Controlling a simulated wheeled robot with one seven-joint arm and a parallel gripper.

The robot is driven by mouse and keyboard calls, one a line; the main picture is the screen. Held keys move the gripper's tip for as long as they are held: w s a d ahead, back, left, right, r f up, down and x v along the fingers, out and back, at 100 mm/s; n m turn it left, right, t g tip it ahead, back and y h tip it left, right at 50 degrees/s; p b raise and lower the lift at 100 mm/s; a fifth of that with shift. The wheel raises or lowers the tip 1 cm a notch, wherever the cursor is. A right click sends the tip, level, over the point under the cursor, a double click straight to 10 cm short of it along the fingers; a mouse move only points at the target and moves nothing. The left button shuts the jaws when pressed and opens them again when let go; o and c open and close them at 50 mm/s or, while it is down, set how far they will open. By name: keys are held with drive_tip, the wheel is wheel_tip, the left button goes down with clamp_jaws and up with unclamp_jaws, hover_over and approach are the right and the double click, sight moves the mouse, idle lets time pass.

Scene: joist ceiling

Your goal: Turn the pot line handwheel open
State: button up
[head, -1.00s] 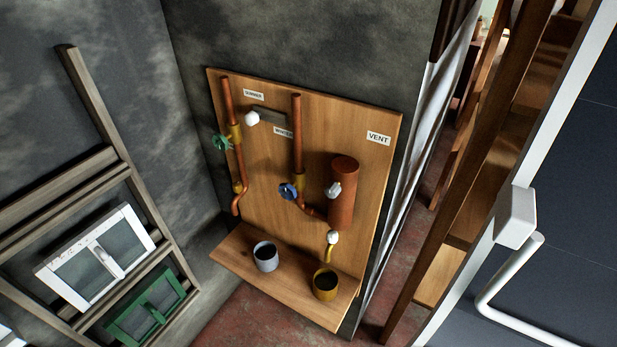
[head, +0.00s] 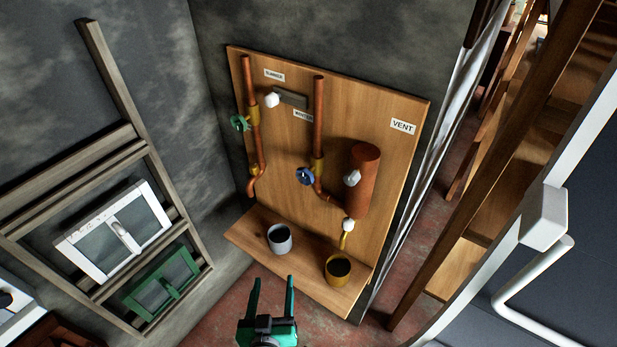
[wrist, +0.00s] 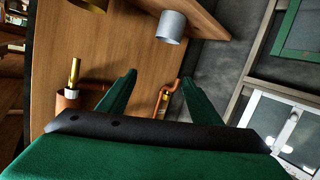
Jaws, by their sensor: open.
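Two handwheels show on pipes of a wooden board (head: 285,165); no label names the pot line. A green handwheel (head: 240,123) is on the left copper pipe (head: 247,80). A blue handwheel (head: 305,176) is on the middle copper pipe (head: 318,110), which bends toward a copper cylinder (head: 362,185). My gripper (head: 274,281) is open and empty, low in the head view, in front of the board's shelf and below both handwheels. In the wrist view its fingers (wrist: 158,77) are apart, with a copper pipe end (wrist: 168,94) beyond; no handwheel is clearly visible there.
A grey pot (head: 279,239) and an ochre pot (head: 338,270) stand on the shelf (head: 255,239). White knobs show by the upper lever (head: 290,98), cylinder and lower outlet. A wooden frame with small windows (head: 118,230) is left; a dark door (head: 580,180) is right.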

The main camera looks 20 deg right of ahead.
drive_tip(key=w+d+r+m+h, duration=0.3)
drive_tip(key=w+r+m+h, duration=0.1)
drive_tip(key=w+r, duration=0.35)
drive_tip(key=m+g+h, duration=0.4)
drive_tip(key=m+h, duration=0.1)
drive_tip(key=m, duration=0.2)
approach(303, 178)
drive_tip(key=x, duration=0.9)
drive_tip(key=shift+w+d+f, duration=0.1)
drive_tip(key=shift+w+d, duration=0.15)
drive_tip(key=shift+w, duration=0.05)
drive_tip(key=shift+w+d, duration=0.15)
drive_tip(key=shift+d, duration=0.4)
drive_tip(key=shift+a, duration=0.1)
drive_tip(key=c, duration=1)
